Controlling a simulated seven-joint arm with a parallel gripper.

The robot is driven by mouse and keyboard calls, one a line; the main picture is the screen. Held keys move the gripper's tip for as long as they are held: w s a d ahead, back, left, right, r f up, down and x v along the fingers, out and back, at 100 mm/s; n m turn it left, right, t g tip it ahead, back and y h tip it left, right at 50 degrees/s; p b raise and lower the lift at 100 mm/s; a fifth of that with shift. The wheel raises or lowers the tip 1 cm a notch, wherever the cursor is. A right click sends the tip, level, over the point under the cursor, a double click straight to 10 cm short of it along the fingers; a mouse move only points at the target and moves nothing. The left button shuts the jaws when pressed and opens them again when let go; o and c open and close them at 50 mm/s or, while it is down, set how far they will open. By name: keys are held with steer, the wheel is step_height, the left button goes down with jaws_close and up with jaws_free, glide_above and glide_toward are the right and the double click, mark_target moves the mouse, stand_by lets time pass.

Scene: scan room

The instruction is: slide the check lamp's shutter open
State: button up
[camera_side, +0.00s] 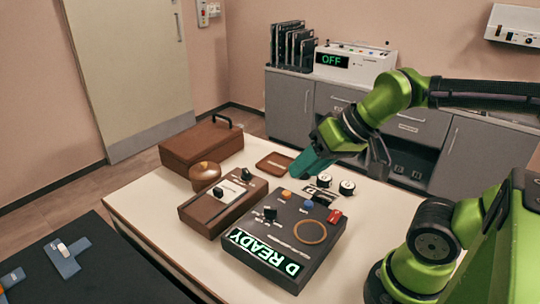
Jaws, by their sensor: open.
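No part is clearly labelled as the check lamp. A brown box (207,214) on the white table has a pale top plate with a small dark knob and a dark lever; it may be the lamp with its shutter, but I cannot tell. A dark console (274,257) stands right of it, with a lit "D READY" panel, a slot, a ring and coloured buttons. My gripper (303,172), with teal fingers, is open above the table, behind the console and right of the brown box. It appears to touch nothing, and the gap between its fingers is hard to see.
A round brown lidded pot (204,176), a brown case (200,152), a small brown tray (275,163) and two white-topped round pieces (347,187) share the table (135,205). A dark surface (105,265) lies at front left. Cabinets behind carry a device (375,62) reading "OFF".

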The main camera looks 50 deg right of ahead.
steer(key=shift+o, duration=0.2)
steer(key=shift+f, duration=0.1)
steer(key=n+g+h, duration=0.2)
steer(key=n+g, duration=0.2)
steer(key=g, duration=0.3)
glide_above(217, 189)
steer(key=shift+f, duration=0.8)
step_height(217, 189, down, 17)
steer(key=shift+d+r, duration=0.15)
steer(key=shift+r, duration=0.05)
steer(key=shift+c, duration=0.3)
jaws_close()
